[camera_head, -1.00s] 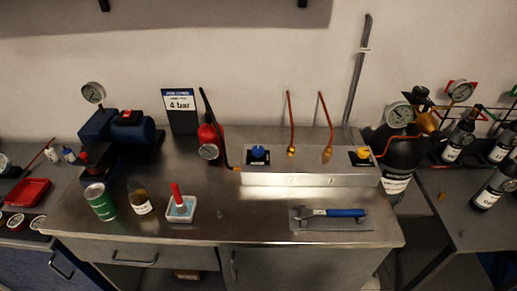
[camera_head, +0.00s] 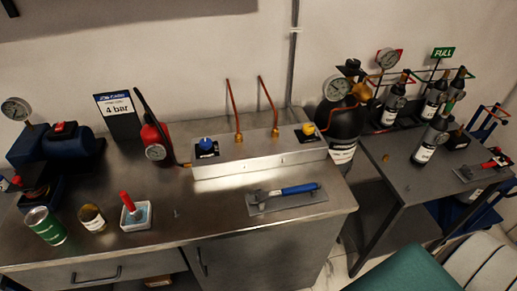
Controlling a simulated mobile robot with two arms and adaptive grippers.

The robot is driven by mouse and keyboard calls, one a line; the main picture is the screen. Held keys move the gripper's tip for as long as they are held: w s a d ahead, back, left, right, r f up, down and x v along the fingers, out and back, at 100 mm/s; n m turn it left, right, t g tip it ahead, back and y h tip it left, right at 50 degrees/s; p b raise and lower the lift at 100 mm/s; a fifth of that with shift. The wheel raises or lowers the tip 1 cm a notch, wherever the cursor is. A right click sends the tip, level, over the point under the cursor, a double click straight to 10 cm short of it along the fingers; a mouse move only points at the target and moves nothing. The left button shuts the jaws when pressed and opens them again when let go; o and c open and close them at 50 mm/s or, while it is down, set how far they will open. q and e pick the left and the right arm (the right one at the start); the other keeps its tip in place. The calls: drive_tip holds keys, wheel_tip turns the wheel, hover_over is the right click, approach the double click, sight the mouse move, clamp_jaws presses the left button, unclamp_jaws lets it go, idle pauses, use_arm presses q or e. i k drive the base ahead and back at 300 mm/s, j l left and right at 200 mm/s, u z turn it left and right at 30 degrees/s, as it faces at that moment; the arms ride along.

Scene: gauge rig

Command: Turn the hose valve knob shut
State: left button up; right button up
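A metal manifold block (camera_head: 260,165) stands on the workbench. A blue knob (camera_head: 206,145) sits on its left end and a yellow knob (camera_head: 308,129) on its right end. I cannot tell from the picture which of them is named the hose valve knob. A black hose (camera_head: 165,130) runs from above a small red cylinder (camera_head: 152,134) down to the block's left end, beside the blue knob. A round gauge (camera_head: 155,152) is at the red cylinder. Neither of my grippers shows.
A blue-handled tool (camera_head: 287,190) lies on a grey plate in front of the block. A green can (camera_head: 44,226), a brown jar (camera_head: 92,217) and a white dish (camera_head: 136,214) stand at the bench's left. A black tank (camera_head: 338,124) stands at right, near a side table with bottles.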

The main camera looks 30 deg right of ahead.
sight(206, 144)
drive_tip(key=l+u, duration=0.4)
drive_tip(key=k+l+u, duration=0.15)
drive_tip(key=u, duration=0.2)
drive_tip(key=k+l+u, duration=0.15)
drive_tip(key=l+u, duration=0.25)
